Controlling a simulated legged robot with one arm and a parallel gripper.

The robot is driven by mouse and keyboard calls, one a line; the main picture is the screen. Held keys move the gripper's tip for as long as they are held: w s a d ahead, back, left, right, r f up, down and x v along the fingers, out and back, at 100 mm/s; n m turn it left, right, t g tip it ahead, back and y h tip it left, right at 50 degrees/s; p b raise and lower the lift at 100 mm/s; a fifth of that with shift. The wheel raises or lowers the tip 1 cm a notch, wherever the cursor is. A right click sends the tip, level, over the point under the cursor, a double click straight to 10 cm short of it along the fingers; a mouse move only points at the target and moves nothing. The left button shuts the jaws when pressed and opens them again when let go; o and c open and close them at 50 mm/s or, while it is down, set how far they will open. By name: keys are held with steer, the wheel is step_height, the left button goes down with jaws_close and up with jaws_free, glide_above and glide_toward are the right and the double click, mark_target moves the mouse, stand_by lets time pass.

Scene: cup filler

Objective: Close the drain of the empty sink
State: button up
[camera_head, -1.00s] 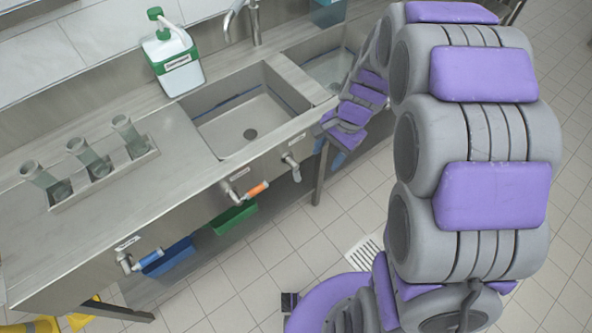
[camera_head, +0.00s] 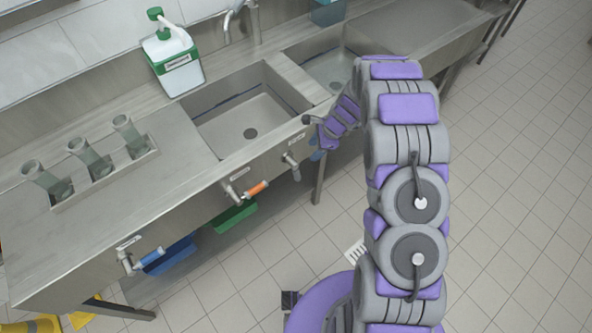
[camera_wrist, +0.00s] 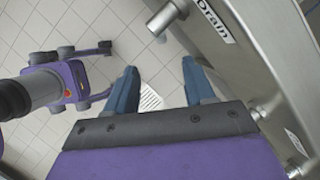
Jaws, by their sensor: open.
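The empty sink (camera_head: 228,110) is a steel basin with a dark round drain hole (camera_head: 250,133) in its floor. A grey metal lever valve (camera_head: 291,163) is on the counter's front panel below the sink's right end. In the wrist view a metal valve handle (camera_wrist: 165,17) shows at the top, beside a white "Drain" label (camera_wrist: 214,22). My gripper (camera_wrist: 158,72) is open and empty, its blue fingers spread, with the handle ahead of the fingertips and apart from them. In the head view my gripper (camera_head: 313,128) is just right of the lever valve; its fingers are small there.
An orange-handled valve (camera_head: 257,188) and a blue-handled valve (camera_head: 152,257) are farther left on the front panel. A second basin (camera_head: 330,68) adjoins on the right. A white and green soap bottle (camera_head: 175,62) and several glasses stand on the counter.

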mark_target(297, 168)
steer(key=b+x, duration=0.2)
steer(key=x, duration=1.5)
steer(key=shift+b, duration=0.4)
steer(key=shift+c, duration=0.5)
jaws_close()
steer(key=shift+r, duration=0.1)
